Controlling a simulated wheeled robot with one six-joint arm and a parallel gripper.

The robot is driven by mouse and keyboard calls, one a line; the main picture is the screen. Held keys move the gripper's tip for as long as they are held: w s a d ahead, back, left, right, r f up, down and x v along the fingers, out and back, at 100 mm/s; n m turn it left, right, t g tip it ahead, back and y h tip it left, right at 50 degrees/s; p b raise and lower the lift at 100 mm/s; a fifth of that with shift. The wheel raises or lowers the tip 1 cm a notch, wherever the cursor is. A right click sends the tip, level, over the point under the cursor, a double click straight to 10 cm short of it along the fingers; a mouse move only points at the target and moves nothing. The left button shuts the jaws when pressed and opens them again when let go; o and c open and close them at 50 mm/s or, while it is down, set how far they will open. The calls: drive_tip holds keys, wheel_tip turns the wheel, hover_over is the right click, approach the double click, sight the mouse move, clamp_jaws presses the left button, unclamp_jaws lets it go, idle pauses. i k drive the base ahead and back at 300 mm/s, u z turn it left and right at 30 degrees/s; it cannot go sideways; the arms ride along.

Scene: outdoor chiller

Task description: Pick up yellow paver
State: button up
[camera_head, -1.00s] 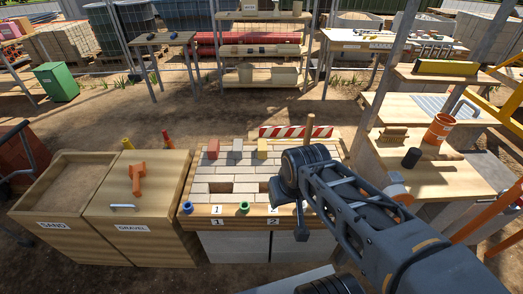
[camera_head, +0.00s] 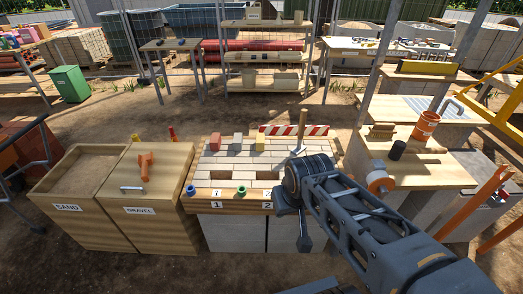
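The yellow paver (camera_head: 261,139) stands on the back part of the light paved worktop, at the right end of a short row. A greenish-grey paver (camera_head: 238,141) and a red paver (camera_head: 215,142) stand to its left, with gaps between them. My dark arm reaches in from the lower right. Its end, with my gripper (camera_head: 303,242), hangs over the front right of the worktop, nearer to me than the yellow paver and apart from it. The fingers are too dark and small to make out, and the arm covers part of the worktop's right side.
The worktop (camera_head: 233,207) has two dark slots and blue and green rings at its front edge. A mallet (camera_head: 299,150) stands behind my arm. A striped barrier (camera_head: 300,130) lies at the back. Sand and gravel bins (camera_head: 150,230) stand left; a wooden bench (camera_head: 430,170) stands right.

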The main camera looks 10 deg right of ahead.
sight(260, 138)
drive_tip(key=z, duration=0.3)
drive_tip(key=i, duration=1)
drive_tip(key=u, duration=0.15)
